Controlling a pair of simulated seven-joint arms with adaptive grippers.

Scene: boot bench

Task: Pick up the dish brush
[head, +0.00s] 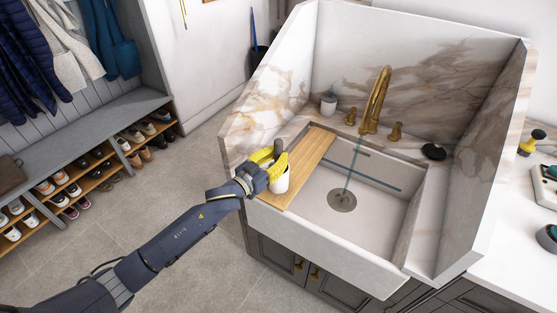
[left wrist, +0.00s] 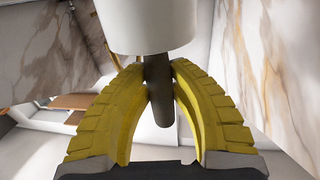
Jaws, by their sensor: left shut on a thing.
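My left gripper (head: 279,160) has yellow fingers and is at the near left end of the wooden board, just above a white cup (head: 280,184). In the left wrist view, the gripper (left wrist: 160,82) is shut on a dark handle (left wrist: 159,104), which appears to be the dish brush's. The handle runs to the white cup (left wrist: 150,28) at the top of that picture. The brush's head is hidden, and I cannot tell whether it is still inside the cup. My right gripper is not in view.
The wooden board (head: 306,165) lies across the left side of the white sink (head: 325,210). A brass faucet (head: 375,98) and a small jar (head: 328,104) stand behind it. A black item (head: 433,152) lies on the right rim. Marble splash walls (head: 272,92) flank the sink.

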